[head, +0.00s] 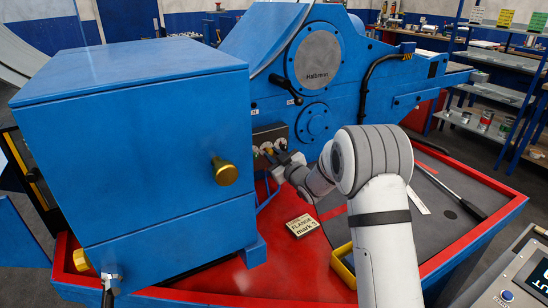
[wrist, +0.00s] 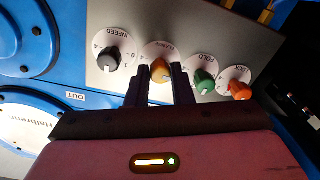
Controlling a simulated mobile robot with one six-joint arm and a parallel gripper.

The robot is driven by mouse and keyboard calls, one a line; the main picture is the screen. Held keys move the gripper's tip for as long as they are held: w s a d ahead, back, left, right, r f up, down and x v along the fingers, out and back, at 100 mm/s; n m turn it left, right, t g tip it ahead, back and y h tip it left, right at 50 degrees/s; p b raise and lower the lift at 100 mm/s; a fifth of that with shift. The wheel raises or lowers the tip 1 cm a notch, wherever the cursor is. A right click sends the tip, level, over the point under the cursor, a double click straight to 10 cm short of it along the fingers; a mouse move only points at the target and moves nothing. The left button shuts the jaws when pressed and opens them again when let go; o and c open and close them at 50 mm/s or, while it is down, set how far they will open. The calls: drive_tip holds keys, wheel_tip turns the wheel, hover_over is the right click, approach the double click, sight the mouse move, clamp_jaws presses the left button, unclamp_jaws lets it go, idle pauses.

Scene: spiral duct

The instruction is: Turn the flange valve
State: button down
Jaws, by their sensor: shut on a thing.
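The flange valve is a yellow knob (wrist: 160,72) on a white round dial lettered FLANGE, second from the left on a grey panel in the wrist view. My gripper (wrist: 160,80) has its two dark fingers on either side of this knob and is shut on it. The fingers hide part of the dial, and I cannot read the knob's setting. In the head view my gripper (head: 281,160) is at the small valve panel (head: 268,132) on the blue machine, and the flange knob cannot be told apart there.
A black infeed knob (wrist: 111,61) sits left of the flange knob; a green knob (wrist: 203,82) and an orange knob (wrist: 240,90) sit close on its right. A card (head: 302,225) reading "FLANGE mark 3" lies on the red deck. A blue cabinet (head: 140,160) stands left of my arm.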

drive_tip(key=m+b, duration=0.1)
drive_tip(key=m, duration=0.2)
drive_tip(key=shift+f, duration=0.2)
drive_tip(key=m+b, duration=0.1)
drive_tip(key=m, duration=0.6)
drive_tip(key=shift+m, duration=0.4)
drive_tip(key=m, duration=0.3)
drive_tip(key=shift+m+t, duration=0.3)
drive_tip(key=m+p, duration=0.1)
drive_tip(key=m, duration=0.5)
drive_tip(key=shift+s+r+m+h, duration=0.1)
drive_tip(key=shift+m+h, duration=0.2)
drive_tip(key=m+p, duration=0.1)
drive_tip(key=m, duration=0.4)
drive_tip(key=shift+m, duration=0.3)
